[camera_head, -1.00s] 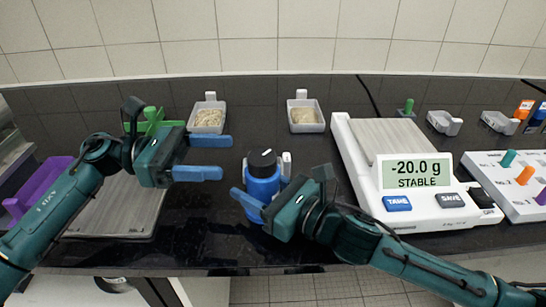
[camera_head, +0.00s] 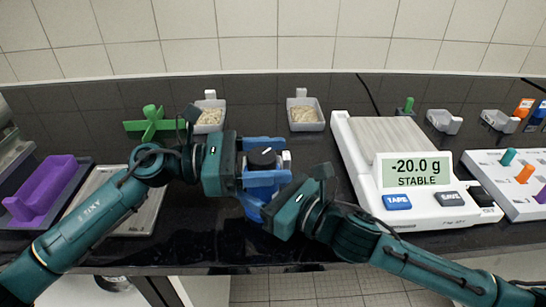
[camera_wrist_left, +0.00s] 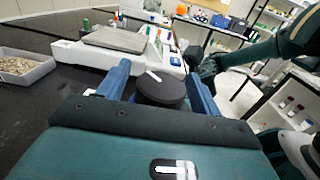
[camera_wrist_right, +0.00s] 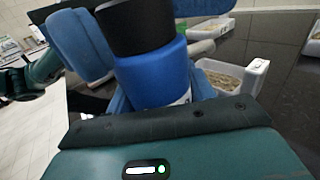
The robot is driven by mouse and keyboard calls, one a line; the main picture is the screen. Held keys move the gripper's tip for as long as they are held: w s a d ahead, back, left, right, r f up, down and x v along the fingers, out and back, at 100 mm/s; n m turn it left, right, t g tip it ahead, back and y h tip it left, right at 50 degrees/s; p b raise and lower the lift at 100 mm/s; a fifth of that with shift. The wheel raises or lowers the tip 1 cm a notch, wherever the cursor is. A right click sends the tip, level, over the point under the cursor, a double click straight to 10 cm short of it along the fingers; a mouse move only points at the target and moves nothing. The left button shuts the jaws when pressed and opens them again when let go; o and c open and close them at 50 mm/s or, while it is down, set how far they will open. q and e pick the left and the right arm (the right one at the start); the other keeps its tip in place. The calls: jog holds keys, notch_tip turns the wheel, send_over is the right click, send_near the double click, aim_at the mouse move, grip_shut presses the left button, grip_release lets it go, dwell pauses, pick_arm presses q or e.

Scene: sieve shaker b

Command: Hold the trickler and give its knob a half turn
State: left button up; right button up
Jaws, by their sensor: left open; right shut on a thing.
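The trickler has a blue body (camera_wrist_right: 155,78) and a black knob (camera_head: 262,157) on top with a white mark. It stands upright on the dark bench, left of the scale. My right gripper (camera_wrist_right: 142,55) is shut on the blue body from the right front. My left gripper (camera_head: 274,161) is open at knob height, with one finger on the far side and one on the near side of the knob. In the left wrist view the knob (camera_wrist_left: 160,92) lies between the two fingers, with a gap on its left. The fingers partly hide the body in the head view.
The scale (camera_head: 350,150) reads -20.0 g, STABLE, at the right. Two trays of grainy material (camera_head: 208,128) (camera_head: 318,126) stand behind. A green cross-shaped part (camera_head: 152,125) and a purple holder (camera_head: 45,190) are at the left. Bare bench lies in front of the trickler.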

pick_arm(q)
jog(key=shift+d, duration=0.2)
jog(key=c, duration=1)
jog(key=shift+g, duration=0.3)
jog(key=m+g, duration=0.1)
jog(key=g, duration=0.1)
jog(key=m+g, duration=0.1)
jog(key=g, duration=0.1)
jog(key=m+g+y, duration=0.1)
jog(key=m, duration=0.1)
jog(key=shift+s+g, duration=0.3)
jog(key=shift+g, duration=0.1)
jog(key=shift+s+a+m+g+y, duration=0.15)
jog(key=shift+m+g+y, duration=0.4)
jog(key=shift+m+g, duration=0.45)
jog(key=shift+s+d+m+g+y, duration=0.1)
jog(key=shift+m+g+y, duration=0.55)
jog(key=shift+g, duration=0.65)
jog(key=shift+a+m, duration=0.15)
jog(key=shift+m, duration=0.1)
